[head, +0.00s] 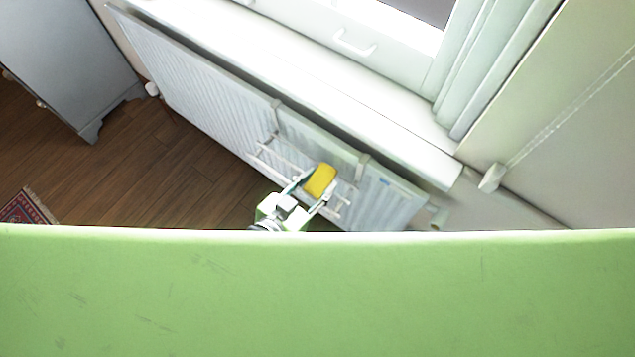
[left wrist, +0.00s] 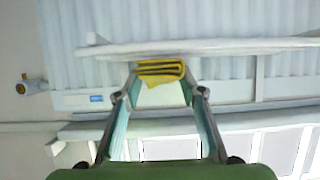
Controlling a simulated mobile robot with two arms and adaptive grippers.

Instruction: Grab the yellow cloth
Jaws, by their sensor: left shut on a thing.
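The yellow cloth (head: 320,180) is a small folded piece at the white rail (head: 290,160) on the front of the radiator. In the left wrist view the cloth (left wrist: 161,71) shows dark edges to its folds and sits just under the rail (left wrist: 200,46). My left gripper (head: 310,188) has its fingers on either side of the cloth; the fingers (left wrist: 160,88) are shut on it in the left wrist view. Whether the cloth still touches the rail I cannot tell. My right gripper is not in view.
The white radiator (head: 190,85) runs under a white window sill (head: 290,70). A grey cabinet (head: 65,60) stands at the left, with a patterned rug (head: 28,207) on the wooden floor (head: 150,170). A green surface fills the bottom of the head view.

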